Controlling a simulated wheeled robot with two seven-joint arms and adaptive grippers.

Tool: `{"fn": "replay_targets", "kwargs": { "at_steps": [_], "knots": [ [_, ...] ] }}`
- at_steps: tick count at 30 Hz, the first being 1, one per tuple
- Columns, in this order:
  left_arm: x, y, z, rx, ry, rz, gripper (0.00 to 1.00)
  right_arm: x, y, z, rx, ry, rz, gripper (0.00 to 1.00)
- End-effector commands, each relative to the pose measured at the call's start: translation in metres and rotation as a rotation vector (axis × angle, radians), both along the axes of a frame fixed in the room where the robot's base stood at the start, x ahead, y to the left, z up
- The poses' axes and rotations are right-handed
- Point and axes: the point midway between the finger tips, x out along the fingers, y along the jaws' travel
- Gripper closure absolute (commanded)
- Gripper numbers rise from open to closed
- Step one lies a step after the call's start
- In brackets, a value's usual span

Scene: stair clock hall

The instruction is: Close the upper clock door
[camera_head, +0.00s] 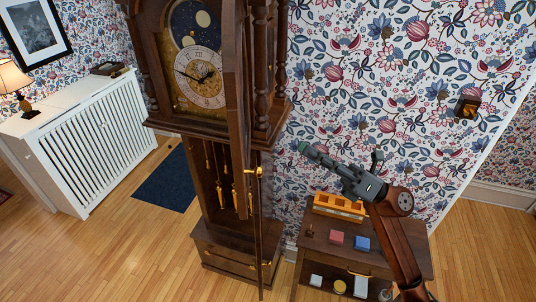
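The tall dark wooden clock (222,190) stands left of centre, with its round dial (198,77) and moon disc in the upper case. The upper clock door (238,85) shows nearly edge-on at the right of the dial, swung open towards me. The lower door (260,235) also stands open, edge-on, with a brass fitting near its top. Brass weights and chains show inside the lower case. My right gripper (340,153) is to the right of the clock, above the small table, apart from both doors. Its fingers are spread and empty. My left gripper is out of view.
A white radiator cover (95,140) with a lamp is at the left. Wooden floor is clear in front.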

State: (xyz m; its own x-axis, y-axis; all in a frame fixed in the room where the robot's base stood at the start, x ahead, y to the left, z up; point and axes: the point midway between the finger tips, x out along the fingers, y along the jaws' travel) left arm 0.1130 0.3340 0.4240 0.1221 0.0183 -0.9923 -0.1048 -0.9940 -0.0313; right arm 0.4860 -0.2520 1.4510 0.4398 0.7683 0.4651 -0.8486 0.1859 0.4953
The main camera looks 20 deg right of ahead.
Motion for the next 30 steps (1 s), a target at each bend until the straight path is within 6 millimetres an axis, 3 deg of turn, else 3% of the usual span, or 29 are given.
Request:
{"fn": "replay_targets", "kwargs": {
  "at_steps": [1, 3, 10, 14, 24, 30],
  "knots": [
    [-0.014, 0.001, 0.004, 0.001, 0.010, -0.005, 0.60, -0.017, 0.016, 0.023, -0.132, -0.090, 0.028, 0.64],
    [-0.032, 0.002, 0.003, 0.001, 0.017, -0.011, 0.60, -0.036, 0.033, 0.029, -0.300, -0.189, 0.059, 0.64],
    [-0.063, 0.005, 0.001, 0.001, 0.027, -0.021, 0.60, -0.063, 0.049, 0.026, -0.618, -0.348, 0.107, 0.64],
    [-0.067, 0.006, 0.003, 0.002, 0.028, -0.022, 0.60, -0.064, 0.056, 0.023, -0.658, -0.365, 0.114, 0.64],
    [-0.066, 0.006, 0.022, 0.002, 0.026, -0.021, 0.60, -0.052, 0.106, 0.024, -0.654, -0.365, 0.116, 0.64],
    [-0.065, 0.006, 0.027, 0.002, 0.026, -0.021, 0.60, -0.048, 0.122, 0.023, -0.653, -0.363, 0.115, 0.64]
  ]
}}
